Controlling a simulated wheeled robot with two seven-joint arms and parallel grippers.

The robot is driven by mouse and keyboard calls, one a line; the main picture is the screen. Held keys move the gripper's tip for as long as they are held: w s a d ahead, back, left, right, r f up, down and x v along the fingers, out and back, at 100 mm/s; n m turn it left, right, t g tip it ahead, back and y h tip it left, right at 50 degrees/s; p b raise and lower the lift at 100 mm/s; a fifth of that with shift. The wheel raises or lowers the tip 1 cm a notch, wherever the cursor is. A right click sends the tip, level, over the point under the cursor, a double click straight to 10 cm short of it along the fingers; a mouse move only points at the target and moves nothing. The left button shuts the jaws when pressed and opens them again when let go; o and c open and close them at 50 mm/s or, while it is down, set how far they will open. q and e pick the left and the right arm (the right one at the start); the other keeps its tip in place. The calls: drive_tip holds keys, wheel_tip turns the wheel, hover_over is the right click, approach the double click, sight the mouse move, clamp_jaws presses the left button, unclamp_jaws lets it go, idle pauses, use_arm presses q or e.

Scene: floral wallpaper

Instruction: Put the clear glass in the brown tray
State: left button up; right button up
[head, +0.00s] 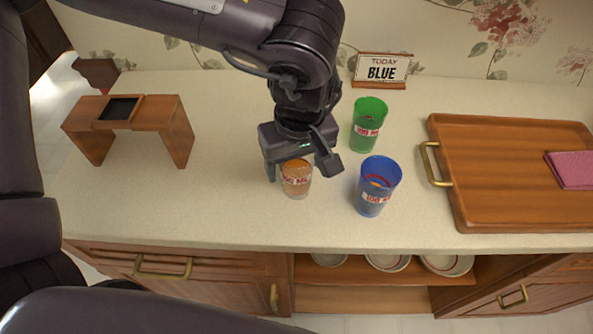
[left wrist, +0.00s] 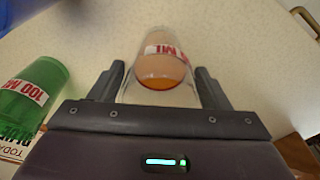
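The clear glass (head: 297,180) holds orange liquid and has a red-on-white label. It stands upright on the counter left of the blue glass. My left gripper (head: 300,164) is above it, pointing down, with one finger on each side and a gap between fingers and glass. In the left wrist view the clear glass (left wrist: 163,68) shows between the spread fingers (left wrist: 160,85). The brown tray (head: 490,215) lies on the right of the counter, with a brass handle on its near-left side. My right gripper is not in view.
A blue glass (head: 378,187) and a green glass (head: 368,125) stand between the clear glass and the tray. A sign (head: 381,70) stands at the back. A small wooden stand (head: 130,112) is at left.

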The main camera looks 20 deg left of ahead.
use_arm(q)
drive_tip(key=c, duration=1)
drive_tip(key=shift+r, duration=0.1)
